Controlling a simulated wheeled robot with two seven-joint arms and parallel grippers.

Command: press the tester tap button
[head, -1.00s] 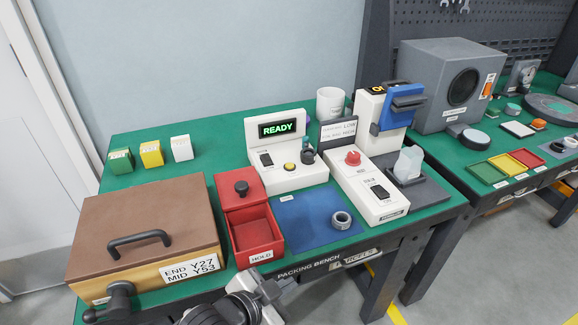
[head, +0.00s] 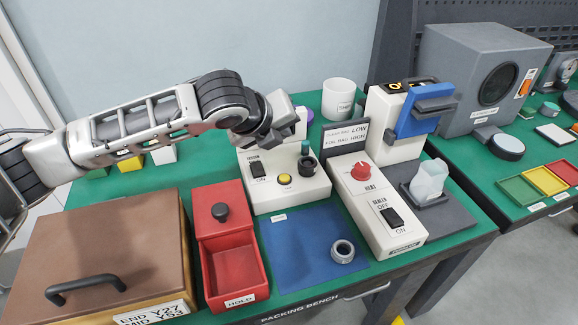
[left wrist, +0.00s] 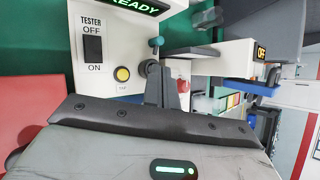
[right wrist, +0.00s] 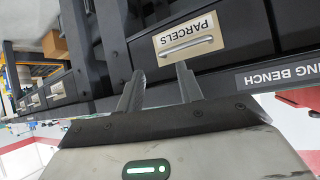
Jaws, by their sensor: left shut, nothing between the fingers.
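The tester (head: 318,187) is a white box on the green bench, with a black rocker switch (head: 257,171) and a round yellow button (head: 285,180). In the left wrist view the button (left wrist: 122,73) is unobstructed and labelled TAP, left of the fingers. The green READY display (left wrist: 135,5) is partly cut off there; my left arm hides it in the head view. My left gripper (head: 274,138) is above the tester, apart from the button. Its fingers (left wrist: 161,72) are shut and empty. My right gripper (right wrist: 160,72) is open and empty, facing the bench's drawer front.
A dark knob (head: 307,164) with a green-topped post stands right of the button. The sealer (head: 378,215) with red knob is close on the right. A red HOLD bin (head: 235,270), brown-lidded box (head: 110,250) and blue mat (head: 300,255) lie in front. A white cup (head: 338,98) stands behind.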

